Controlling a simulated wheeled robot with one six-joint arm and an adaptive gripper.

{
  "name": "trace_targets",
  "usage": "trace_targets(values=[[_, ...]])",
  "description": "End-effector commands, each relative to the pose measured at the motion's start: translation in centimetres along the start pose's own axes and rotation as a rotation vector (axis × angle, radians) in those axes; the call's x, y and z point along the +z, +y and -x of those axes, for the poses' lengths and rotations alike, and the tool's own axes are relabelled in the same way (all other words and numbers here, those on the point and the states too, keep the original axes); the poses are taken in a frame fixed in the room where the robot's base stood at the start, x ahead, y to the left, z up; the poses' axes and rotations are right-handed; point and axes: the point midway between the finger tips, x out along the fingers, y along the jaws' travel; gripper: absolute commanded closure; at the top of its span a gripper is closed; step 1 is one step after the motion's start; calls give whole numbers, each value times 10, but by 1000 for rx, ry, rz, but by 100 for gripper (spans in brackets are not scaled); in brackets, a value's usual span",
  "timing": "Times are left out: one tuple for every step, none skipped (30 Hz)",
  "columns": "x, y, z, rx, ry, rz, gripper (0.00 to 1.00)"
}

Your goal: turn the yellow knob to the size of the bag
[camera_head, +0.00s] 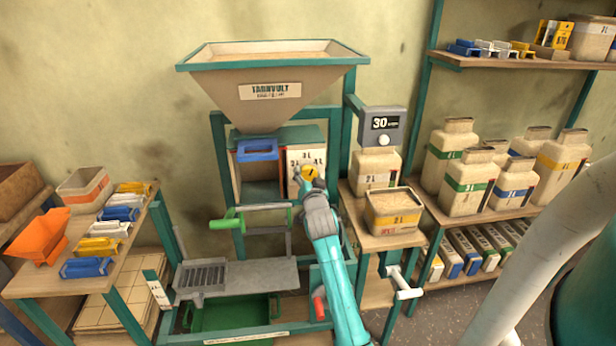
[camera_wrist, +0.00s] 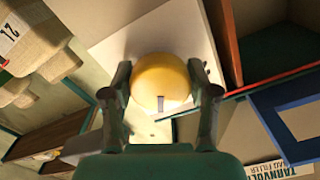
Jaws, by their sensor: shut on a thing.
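The yellow knob (camera_head: 309,172) sits on a pale dial plate (camera_head: 304,155) on the front of the machine. Size marks such as "3L" are printed around it; some are hidden or too small to read. In the wrist view the round knob (camera_wrist: 162,80) fills the space between my fingers, with a dark mark on its face near the lower edge. My gripper (camera_wrist: 160,84) is shut on the knob, one finger on each side. A beige bag (camera_head: 376,163) stands under the display box; I cannot read its label surely.
A hopper (camera_head: 272,85) rises above the knob, and a blue-framed opening (camera_head: 258,150) lies left of it. An open tub (camera_head: 394,212) stands on the right ledge. Shelves at right hold several bags; a left table holds coloured clips.

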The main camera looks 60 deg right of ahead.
Motion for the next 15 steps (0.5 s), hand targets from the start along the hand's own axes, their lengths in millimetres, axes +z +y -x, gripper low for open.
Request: trace_targets(values=[[0, 0, 0, 1, -1, -44, 76], [0, 0, 0, 1, -1, -72, 76], [0, 0, 0, 1, -1, -111, 76], [0, 0, 0, 1, -1, -139, 76], [0, 0, 0, 1, -1, -166, 76], [0, 0, 0, 1, -1, -203, 76], [0, 0, 0, 1, -1, -230, 76], [0, 0, 0, 1, -1, -256, 76], [0, 0, 0, 1, -1, -290, 76], [0, 0, 0, 1, -1, -315, 76], [0, 0, 0, 1, -1, -340, 76], [0, -1, 0, 1, -1, -371, 76], [0, -1, 0, 1, -1, -393, 76], [0, -1, 0, 1, -1, -413, 76], [0, -1, 0, 1, -1, -439, 76]])
